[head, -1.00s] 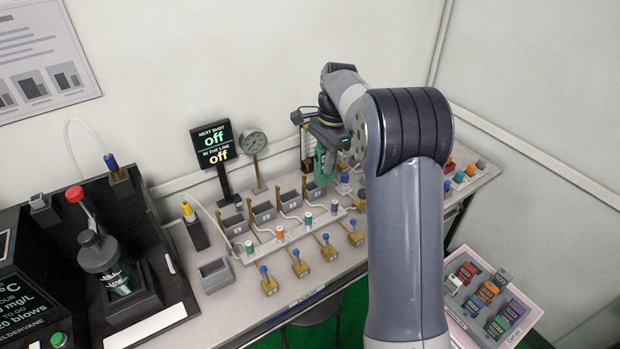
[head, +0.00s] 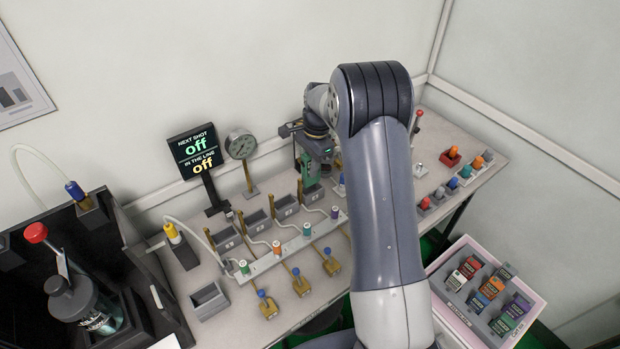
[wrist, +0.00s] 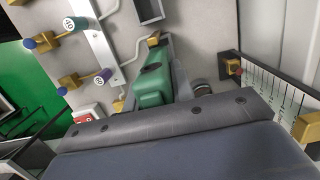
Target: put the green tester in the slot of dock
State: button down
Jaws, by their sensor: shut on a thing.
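The green tester (head: 305,167) is held upright in my gripper (head: 316,151). It is at the far right end of a row of grey open-topped docks on the bench. Its lower end is close to the rightmost dock (head: 313,193); I cannot tell whether it is above, behind or partly in that dock's slot. In the wrist view the green tester (wrist: 152,88) shows beyond the dark gripper body, which hides its near part. Another grey dock (wrist: 150,10) is at the top there. The other docks (head: 257,221) look empty.
A white manifold (head: 265,263) with coloured caps, tubes and brass valves (head: 299,284) runs in front of the docks. A gauge (head: 241,144) and a display (head: 194,151) stand behind. A loose grey box (head: 209,301) is at left. A tray (head: 453,306) of several testers is at right.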

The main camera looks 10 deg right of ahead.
aim_at(310, 180)
jog(key=shift+f+p, duration=0.35)
jog(key=shift+f, duration=2.75)
jog(key=shift+f, duration=0.1)
jog(key=c, duration=1.2)
grip_release()
jog(key=r, duration=0.4)
jog(key=d+r+b, duration=0.1)
jog(key=r, duration=0.7)
jog(key=shift+w+d+r+b, duration=0.1)
jog(key=shift+w+d+b, duration=0.25)
